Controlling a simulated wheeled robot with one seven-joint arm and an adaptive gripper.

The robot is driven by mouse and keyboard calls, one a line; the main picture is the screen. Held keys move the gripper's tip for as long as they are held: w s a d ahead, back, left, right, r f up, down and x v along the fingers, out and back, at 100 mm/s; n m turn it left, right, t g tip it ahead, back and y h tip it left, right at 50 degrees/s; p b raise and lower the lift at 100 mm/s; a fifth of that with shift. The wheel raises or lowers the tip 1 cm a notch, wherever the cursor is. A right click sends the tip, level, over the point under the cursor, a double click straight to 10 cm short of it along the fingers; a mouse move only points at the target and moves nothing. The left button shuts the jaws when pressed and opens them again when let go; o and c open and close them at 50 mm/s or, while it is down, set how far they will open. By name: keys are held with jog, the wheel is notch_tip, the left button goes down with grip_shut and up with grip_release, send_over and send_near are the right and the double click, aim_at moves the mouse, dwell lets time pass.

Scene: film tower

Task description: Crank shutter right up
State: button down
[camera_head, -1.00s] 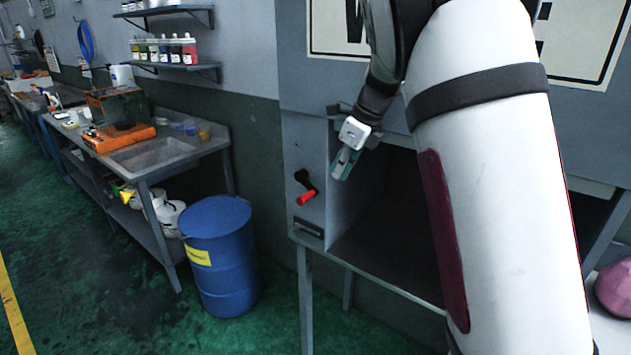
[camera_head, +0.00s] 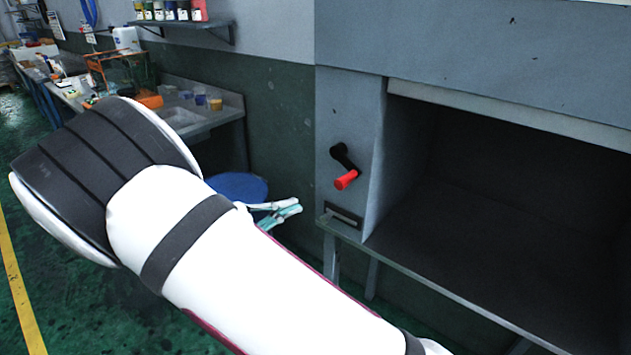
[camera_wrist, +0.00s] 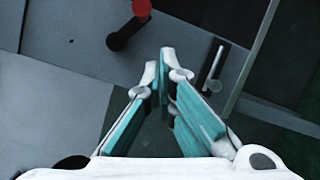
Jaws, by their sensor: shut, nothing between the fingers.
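The crank is a black arm (camera_head: 342,156) with a red handle (camera_head: 346,180) on the grey panel left of the cabinet opening. In the wrist view the black arm (camera_wrist: 123,36) and red handle (camera_wrist: 142,7) show at the top. The shutter's pale lower edge (camera_head: 500,108) is at the top of the dark opening, which stands open below it. My gripper (camera_head: 290,208) is to the lower left of the crank, apart from it. In the wrist view my gripper (camera_wrist: 165,56) has its fingertips together, with nothing between them.
A slotted plate (camera_head: 343,215) sits below the crank, and the cabinet's front ledge (camera_head: 430,290) runs along the opening. A blue barrel (camera_head: 238,186) stands behind my arm. A workbench (camera_head: 215,124) with jars stands at the back left.

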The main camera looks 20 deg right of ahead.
jog(key=w+d+r+n+t+p, duration=0.2)
jog(key=d, duration=0.6)
jog(key=shift+w+d+r+p, duration=0.25)
jog(key=shift+r+p, duration=0.05)
jog(key=shift+r, duration=0.1)
jog(key=shift+s, duration=0.1)
jog(key=shift+s+d+r+p, duration=0.4)
jog(key=shift+s+p, duration=0.1)
jog(key=shift+p, duration=0.1)
jog(key=shift+w+f, duration=0.1)
jog(key=shift+f, duration=0.05)
